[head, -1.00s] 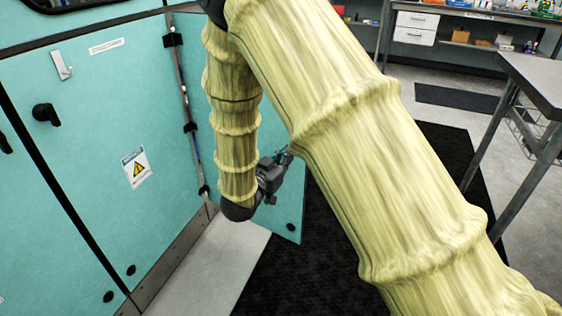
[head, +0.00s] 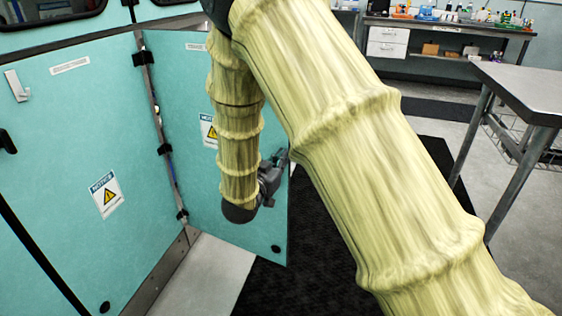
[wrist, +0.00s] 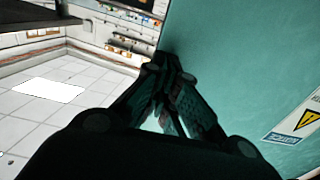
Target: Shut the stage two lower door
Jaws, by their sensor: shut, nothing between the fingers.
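The stage two lower door looks to be the teal door (head: 185,100) standing open in the head view, hinged at its left edge to the teal cabinet; its label is too small to read. It carries a notice sign, partly hidden by my sleeved arm. My gripper (head: 282,158) is at the door's free right edge, partly hidden by the wrist. In the wrist view my gripper (wrist: 180,80) is shut and empty, its tips close to the edge of the teal door panel (wrist: 240,60). I cannot tell whether they touch it.
A closed teal cabinet door (head: 90,130) with a warning sign is on the left. A dark mat (head: 310,240) lies on the floor. A grey table (head: 525,90) stands at the right, and a workbench (head: 440,28) with supplies is at the back.

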